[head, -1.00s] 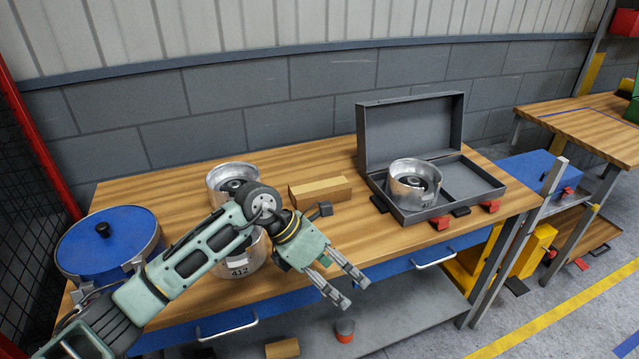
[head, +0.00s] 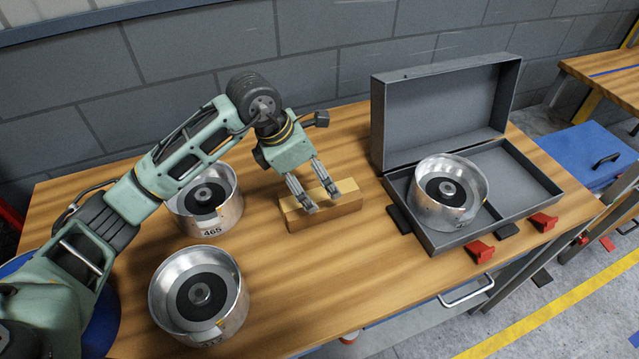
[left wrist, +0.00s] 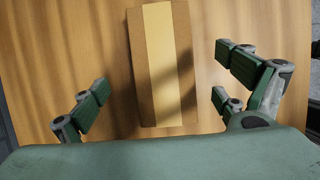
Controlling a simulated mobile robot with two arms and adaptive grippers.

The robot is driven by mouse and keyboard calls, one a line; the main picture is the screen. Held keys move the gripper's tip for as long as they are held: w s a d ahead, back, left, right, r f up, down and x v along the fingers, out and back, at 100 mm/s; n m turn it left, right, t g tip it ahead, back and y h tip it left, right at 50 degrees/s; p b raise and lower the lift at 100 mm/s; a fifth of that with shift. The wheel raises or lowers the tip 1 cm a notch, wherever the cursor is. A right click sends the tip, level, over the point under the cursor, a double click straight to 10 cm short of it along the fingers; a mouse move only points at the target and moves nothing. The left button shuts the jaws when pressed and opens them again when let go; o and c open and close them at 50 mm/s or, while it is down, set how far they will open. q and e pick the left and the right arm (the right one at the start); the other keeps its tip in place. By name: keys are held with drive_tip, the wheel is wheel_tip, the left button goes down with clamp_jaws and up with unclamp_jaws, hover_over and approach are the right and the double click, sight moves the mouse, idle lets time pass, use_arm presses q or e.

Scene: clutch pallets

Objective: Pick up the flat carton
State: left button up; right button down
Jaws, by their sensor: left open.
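The flat carton (head: 322,210) is a brown box with a paler tape strip along its top. It lies on the wooden table between the metal drums and the open grey case. My left gripper (head: 322,196) is open and empty, its fingers pointing down just over the carton in the head view. In the left wrist view the carton (left wrist: 162,62) lies between the two spread fingers of the gripper (left wrist: 158,92), with a gap on each side. I cannot tell the exact height of the fingertips above it. My right gripper is not in view.
Two metal drums, one at the back (head: 206,200) and one in front (head: 199,296), stand left of the carton. The open grey case (head: 513,185) on the right holds another metal drum (head: 447,192). Red latches (head: 480,251) jut from its front. Bare wood lies in front of the carton.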

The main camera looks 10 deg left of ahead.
sight(318, 195)
use_arm(q)
drive_tip(key=shift+s+d+f+p, duration=0.1)
drive_tip(key=shift+d+f+p, duration=0.15)
drive_tip(key=shift+f, duration=0.4)
drive_tip(key=shift+d+f+p, duration=0.2)
drive_tip(key=shift+f+p, duration=0.05)
drive_tip(key=shift+f, duration=0.35)
drive_tip(key=x, duration=0.1)
drive_tip(key=p+x, duration=0.1)
drive_tip(key=x, duration=0.2)
drive_tip(key=shift+a+f+p, duration=0.25)
drive_tip(key=shift+f+p, duration=0.05)
drive_tip(key=shift+f, duration=0.2)
drive_tip(key=c, duration=1.3)
drive_tip(key=shift+c, duration=0.4)
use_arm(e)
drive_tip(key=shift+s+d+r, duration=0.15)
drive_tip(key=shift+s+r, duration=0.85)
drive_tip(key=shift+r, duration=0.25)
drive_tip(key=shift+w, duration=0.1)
